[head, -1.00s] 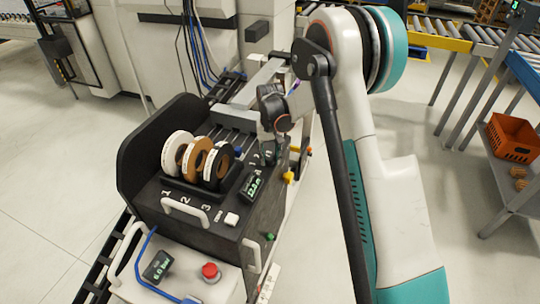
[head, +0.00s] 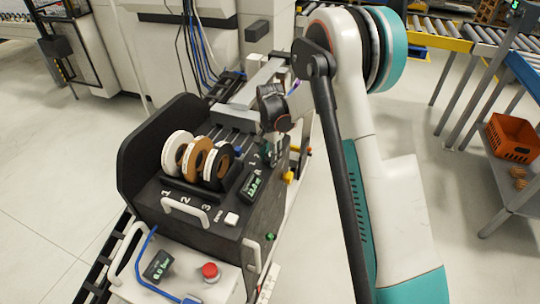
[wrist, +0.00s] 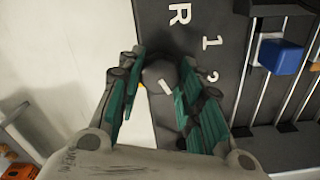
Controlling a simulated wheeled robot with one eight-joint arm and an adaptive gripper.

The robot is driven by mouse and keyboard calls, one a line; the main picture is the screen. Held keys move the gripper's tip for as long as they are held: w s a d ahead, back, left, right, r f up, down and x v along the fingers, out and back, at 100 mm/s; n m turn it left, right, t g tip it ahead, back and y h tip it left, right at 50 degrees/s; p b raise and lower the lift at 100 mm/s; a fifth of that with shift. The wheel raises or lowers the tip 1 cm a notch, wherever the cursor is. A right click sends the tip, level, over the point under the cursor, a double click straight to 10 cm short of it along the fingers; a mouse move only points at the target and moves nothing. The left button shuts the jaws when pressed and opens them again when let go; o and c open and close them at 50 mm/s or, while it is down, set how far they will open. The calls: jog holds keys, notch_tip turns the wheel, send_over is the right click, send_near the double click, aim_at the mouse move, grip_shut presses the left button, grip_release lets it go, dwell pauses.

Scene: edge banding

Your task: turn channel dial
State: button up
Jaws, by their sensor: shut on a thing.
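The channel dial (wrist: 163,86) is a dark grey knob with a white pointer mark, seen in the wrist view. It sits on a black panel beside the white markings R (wrist: 180,14), 1 and 2. My gripper (wrist: 157,90) is shut on the dial, with green-padded fingers on its left and right sides. The pointer slants toward the lower right of the wrist view. In the head view, my gripper (head: 273,146) is down at the machine's right side, and the dial is hidden by it.
Three tape rolls (head: 197,162) stand in numbered slots left of my gripper. A small display (head: 254,186) is close in front of it. A blue block (wrist: 280,56) sits on rails to the right in the wrist view. A red button (head: 210,271) is at the front.

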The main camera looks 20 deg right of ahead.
jog(key=shift+m, duration=0.5)
jog(key=o, duration=1.1)
notch_tip(320, 180, up, 12)
dwell(0.4)
